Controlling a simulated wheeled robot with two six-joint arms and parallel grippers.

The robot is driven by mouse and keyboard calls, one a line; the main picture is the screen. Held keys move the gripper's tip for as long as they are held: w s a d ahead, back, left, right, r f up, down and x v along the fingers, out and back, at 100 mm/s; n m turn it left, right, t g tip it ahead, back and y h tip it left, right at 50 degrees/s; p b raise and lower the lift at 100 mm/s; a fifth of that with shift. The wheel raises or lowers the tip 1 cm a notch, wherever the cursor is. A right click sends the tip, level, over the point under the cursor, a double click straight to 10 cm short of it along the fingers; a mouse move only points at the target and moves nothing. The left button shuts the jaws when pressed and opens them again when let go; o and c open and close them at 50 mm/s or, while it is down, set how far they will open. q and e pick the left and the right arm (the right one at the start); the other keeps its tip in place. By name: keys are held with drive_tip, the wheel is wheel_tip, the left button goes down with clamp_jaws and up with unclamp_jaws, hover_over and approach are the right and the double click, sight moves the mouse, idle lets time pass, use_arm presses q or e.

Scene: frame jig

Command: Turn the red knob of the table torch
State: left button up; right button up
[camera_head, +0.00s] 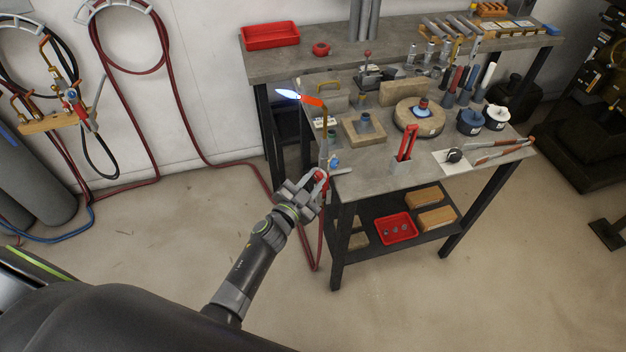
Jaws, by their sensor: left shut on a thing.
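The table torch (324,146) stands upright at the left front corner of the workbench, with a brass-coloured neck. Its tip glows orange, and a blue-white flame (287,94) points to the left. The red knob (321,175) is low on the torch, at the bench's edge. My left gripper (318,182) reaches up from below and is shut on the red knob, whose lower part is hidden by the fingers. A small blue knob (334,162) sits just to the right on the torch. My right gripper is not in view.
The workbench (375,185) holds brick blocks, a round stand (418,122), a red upright holder (406,145) and several tools. A red hose (320,240) hangs below the torch. Another torch set (75,100) hangs on the wall.

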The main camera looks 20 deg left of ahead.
use_arm(q)
drive_tip(key=m, duration=0.6)
drive_tip(key=shift+r, duration=0.1)
drive_tip(key=shift+m, duration=0.4)
idle(0.3)
drive_tip(key=o, duration=1)
drive_tip(key=shift+s, duration=0.1)
drive_tip(key=v, duration=1.7)
drive_tip(key=shift+s+d+r, duration=0.15)
drive_tip(key=shift+r, duration=0.15)
